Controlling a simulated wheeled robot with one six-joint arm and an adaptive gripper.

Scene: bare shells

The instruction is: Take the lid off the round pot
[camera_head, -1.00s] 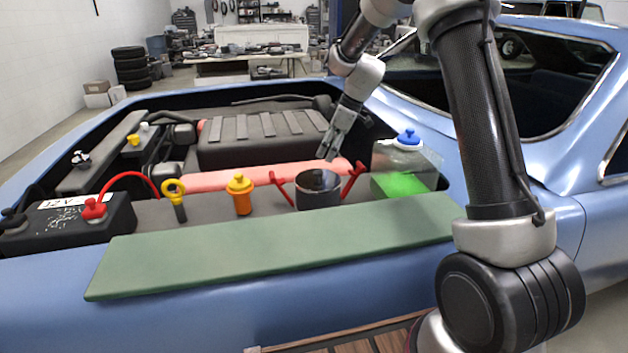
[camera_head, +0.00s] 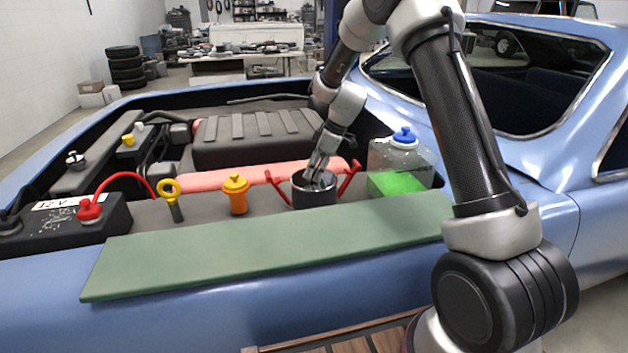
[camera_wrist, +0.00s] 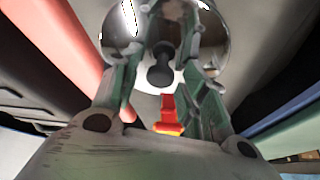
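The round pot (camera_head: 315,201) is dark and has red handles on its sides. It stands in the open engine bay, behind the green mat. My gripper (camera_head: 315,178) points down at the pot's top. In the wrist view, the shiny lid (camera_wrist: 121,27) has a black knob (camera_wrist: 161,70) at its middle. The fingers of my gripper (camera_wrist: 168,55) are apart, one on each side of the knob, with gaps showing. A red handle (camera_wrist: 168,115) shows between them. I cannot tell how far the fingertips are above the lid.
A clear jug with a blue cap (camera_head: 403,158) and green liquid stands close right of the pot. The green mat (camera_head: 260,250) in front is bare.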

